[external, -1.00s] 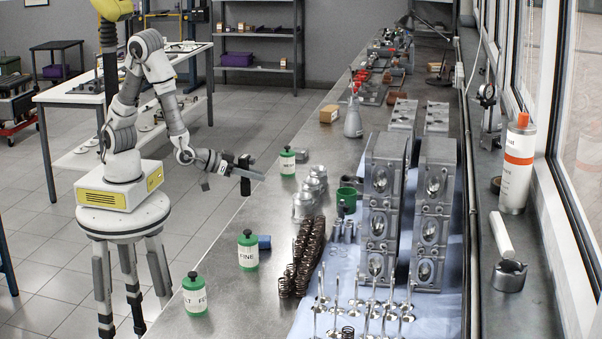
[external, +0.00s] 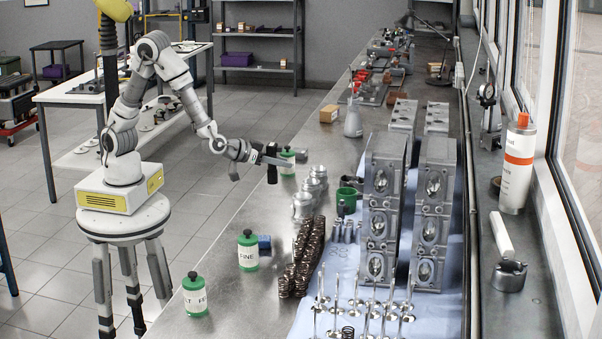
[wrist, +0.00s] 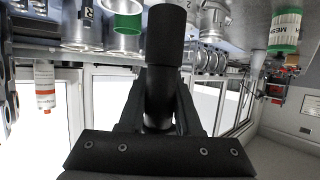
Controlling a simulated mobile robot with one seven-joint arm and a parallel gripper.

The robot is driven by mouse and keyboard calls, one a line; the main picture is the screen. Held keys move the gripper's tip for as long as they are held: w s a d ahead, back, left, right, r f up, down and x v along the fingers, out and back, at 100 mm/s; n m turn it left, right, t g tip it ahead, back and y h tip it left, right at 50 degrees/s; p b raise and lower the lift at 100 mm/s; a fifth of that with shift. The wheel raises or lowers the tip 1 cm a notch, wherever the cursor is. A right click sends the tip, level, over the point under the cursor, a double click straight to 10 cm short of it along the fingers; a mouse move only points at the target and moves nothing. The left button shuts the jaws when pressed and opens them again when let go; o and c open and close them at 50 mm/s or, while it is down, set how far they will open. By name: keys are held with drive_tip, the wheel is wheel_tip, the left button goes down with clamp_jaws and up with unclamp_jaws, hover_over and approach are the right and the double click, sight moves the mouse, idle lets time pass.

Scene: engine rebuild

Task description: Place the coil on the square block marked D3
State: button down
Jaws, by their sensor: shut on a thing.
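My gripper (external: 268,158) is above the near left edge of the long workbench, just left of a green-capped jar. Its fingers are shut on a black cylindrical part, the coil (external: 272,173), which hangs upright below them. In the wrist view the coil (wrist: 166,38) is a wide black cylinder with a narrower stem between the fingers of my gripper (wrist: 158,105). I cannot make out a square block marked D3 in either view.
The workbench (external: 222,285) carries green-capped jars (external: 248,252), several metal parts (external: 303,204), a green cup (external: 346,198), dark springs (external: 302,255), standing valves and two tall cylinder heads (external: 384,205). Bare bench top lies along its left side. Windows line the right.

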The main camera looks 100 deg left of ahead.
drive_tip(key=w+a+r+n+g+y+b, duration=0.1)
drive_tip(key=a+b, duration=0.1)
drive_tip(key=a, duration=1.2)
drive_tip(key=w+a+r+n+g+y+b, duration=0.1)
drive_tip(key=w+a+n, duration=0.1)
drive_tip(key=a, duration=1.2)
drive_tip(key=g+y+b, duration=0.1)
drive_tip(key=b, duration=0.2)
hover_over(302, 151)
wheel_tip(302, 151, down, 5)
drive_tip(key=shift+n, duration=0.4)
drive_tip(key=shift+a+f, duration=0.15)
drive_tip(key=shift+f, duration=0.9)
drive_tip(key=shift+a+f, duration=0.15)
drive_tip(key=shift+f, duration=0.85)
drive_tip(key=shift+f, duration=0.1)
drive_tip(key=shift+f, duration=0.1)
drive_tip(key=c, duration=0.6)
unclamp_jaws()
